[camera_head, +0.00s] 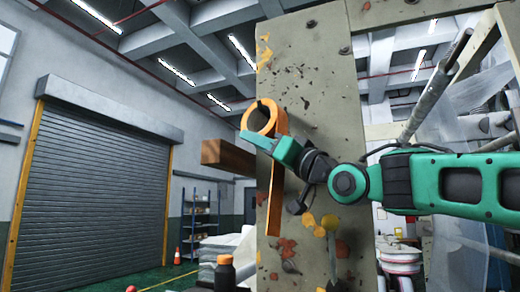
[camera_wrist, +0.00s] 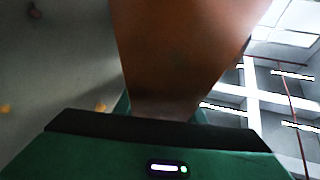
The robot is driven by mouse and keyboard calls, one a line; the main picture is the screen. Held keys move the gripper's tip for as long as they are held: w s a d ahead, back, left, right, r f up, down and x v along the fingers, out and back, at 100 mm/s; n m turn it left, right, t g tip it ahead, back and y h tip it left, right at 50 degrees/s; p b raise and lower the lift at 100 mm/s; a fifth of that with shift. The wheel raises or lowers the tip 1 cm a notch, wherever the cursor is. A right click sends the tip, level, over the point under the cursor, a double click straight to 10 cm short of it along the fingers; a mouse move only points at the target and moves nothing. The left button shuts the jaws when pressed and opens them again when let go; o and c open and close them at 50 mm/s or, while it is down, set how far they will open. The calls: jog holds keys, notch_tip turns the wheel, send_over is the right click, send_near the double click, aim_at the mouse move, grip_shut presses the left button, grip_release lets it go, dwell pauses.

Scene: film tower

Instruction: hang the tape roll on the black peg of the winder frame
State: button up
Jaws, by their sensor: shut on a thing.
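The orange tape roll (camera_head: 272,120) is a ring with a long strip hanging down below it, in front of the winder frame (camera_head: 315,80), a worn grey upright panel. My green gripper (camera_head: 272,142) is shut on the roll's lower part and holds it upright. In the wrist view the roll's orange-brown band (camera_wrist: 185,55) rises from the jaws (camera_wrist: 165,118) and widens upward.
A brown wooden beam (camera_head: 228,158) sticks out left of the panel at roll height. Pale and coloured blobs (camera_head: 328,222) mark the lower panel. An orange-capped dark bottle (camera_head: 225,272) stands low in front. A grey roller shutter (camera_head: 95,180) is far left, with open floor before it.

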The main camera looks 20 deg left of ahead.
jog(key=o, duration=1.4)
jog(key=v, duration=1.1)
jog(key=shift+w+f, duration=0.1)
jog(key=shift+d, duration=0.1)
